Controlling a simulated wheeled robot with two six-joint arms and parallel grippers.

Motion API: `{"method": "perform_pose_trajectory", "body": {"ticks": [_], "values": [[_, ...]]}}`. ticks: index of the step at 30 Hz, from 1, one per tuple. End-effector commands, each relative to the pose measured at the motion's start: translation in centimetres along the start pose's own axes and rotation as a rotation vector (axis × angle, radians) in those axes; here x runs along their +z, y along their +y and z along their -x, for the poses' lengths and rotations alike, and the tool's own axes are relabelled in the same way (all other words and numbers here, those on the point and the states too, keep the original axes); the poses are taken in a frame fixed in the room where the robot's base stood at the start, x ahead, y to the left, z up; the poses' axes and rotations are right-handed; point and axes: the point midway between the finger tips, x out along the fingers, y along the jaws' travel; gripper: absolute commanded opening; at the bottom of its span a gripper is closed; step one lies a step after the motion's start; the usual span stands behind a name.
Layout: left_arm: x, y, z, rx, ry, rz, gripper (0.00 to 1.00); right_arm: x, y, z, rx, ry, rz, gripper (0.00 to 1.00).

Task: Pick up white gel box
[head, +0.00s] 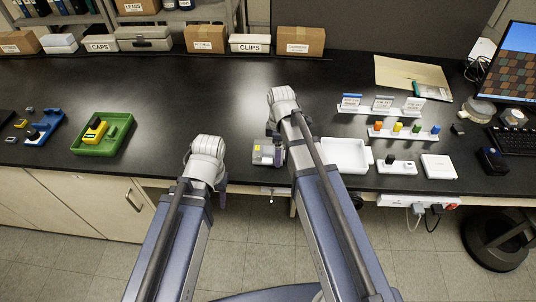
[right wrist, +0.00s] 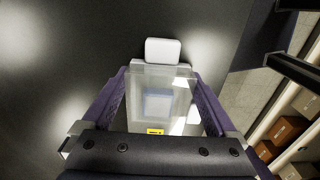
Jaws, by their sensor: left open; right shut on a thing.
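A pale, see-through box (right wrist: 163,85) with a whitish square inside and a small yellow label is between the purple fingers of my right gripper (right wrist: 160,90); I take it for the white gel box. The gripper is shut on it. In the head view the box (head: 263,153) shows at the front edge of the bench, partly hidden by my right arm. I cannot tell whether it is clear of the bench. My left gripper (head: 221,198) hangs in front of the bench edge, mostly hidden by its wrist. It is open and appears empty.
An empty white tray (head: 346,171) lies right of my right arm, with a flat white box (head: 438,166) beyond it. Racks with coloured pieces stand behind. A green tray (head: 118,125) is at the left. Boxes line the back. The left-middle bench is clear.

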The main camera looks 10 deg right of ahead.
Motion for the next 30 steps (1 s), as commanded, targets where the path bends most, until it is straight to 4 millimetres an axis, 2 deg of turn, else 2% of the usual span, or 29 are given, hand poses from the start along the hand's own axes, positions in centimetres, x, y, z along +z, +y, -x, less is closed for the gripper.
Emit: {"method": "perform_pose_trajectory", "body": {"ticks": [30], "values": [[0.3, -0.5, 5.1, 0.0, 0.0, -0.002, 0.5, 0.0, 0.0, 5.2, 0.0, 0.0, 0.0, 0.0]]}}
